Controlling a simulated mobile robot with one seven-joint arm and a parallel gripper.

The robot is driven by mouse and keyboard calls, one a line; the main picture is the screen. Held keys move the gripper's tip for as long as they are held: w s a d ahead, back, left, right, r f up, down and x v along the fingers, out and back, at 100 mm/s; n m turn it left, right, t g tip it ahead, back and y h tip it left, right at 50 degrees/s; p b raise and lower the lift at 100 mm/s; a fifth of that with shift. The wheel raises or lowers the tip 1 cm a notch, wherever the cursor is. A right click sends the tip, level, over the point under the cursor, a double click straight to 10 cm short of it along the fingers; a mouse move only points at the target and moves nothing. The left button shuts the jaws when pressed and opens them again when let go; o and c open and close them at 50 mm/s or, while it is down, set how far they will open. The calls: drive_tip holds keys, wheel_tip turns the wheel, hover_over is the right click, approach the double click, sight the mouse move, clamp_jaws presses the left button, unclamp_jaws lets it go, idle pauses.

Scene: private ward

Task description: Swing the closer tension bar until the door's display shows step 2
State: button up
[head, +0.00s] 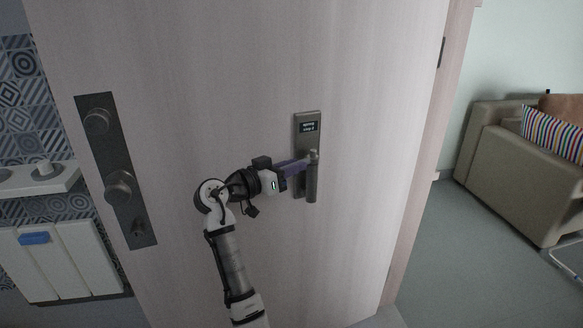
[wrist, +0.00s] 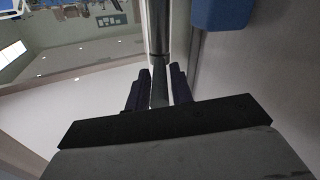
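The closer tension bar (head: 311,185) is a grey upright cylinder on a metal plate (head: 299,150) on the pale wooden door (head: 210,90). A small dark display (head: 308,127) sits at the plate's top; its lit text is too small to read surely. My gripper (head: 303,165) reaches the bar's upper part from the left, with purplish fingers. In the wrist view the bar (wrist: 159,30) runs between the two dark fingers (wrist: 159,85), which sit close against both its sides. My gripper looks shut on the bar; the exact contact is partly hidden.
A dark plate with two round knobs (head: 118,187) is at the door's left. Left of the door are a white shelf (head: 45,180) and patterned tiles. Right of the door, a beige sofa (head: 510,175) stands beyond open grey floor (head: 460,260). A blue block (wrist: 222,14) shows in the wrist view.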

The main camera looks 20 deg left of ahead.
drive_tip(key=shift+o, duration=1.2)
drive_tip(key=shift+s, duration=0.1)
drive_tip(key=b+v, duration=0.3)
drive_tip(key=v, duration=1)
drive_tip(key=shift+s+a, duration=0.2)
drive_tip(key=shift+s, duration=0.05)
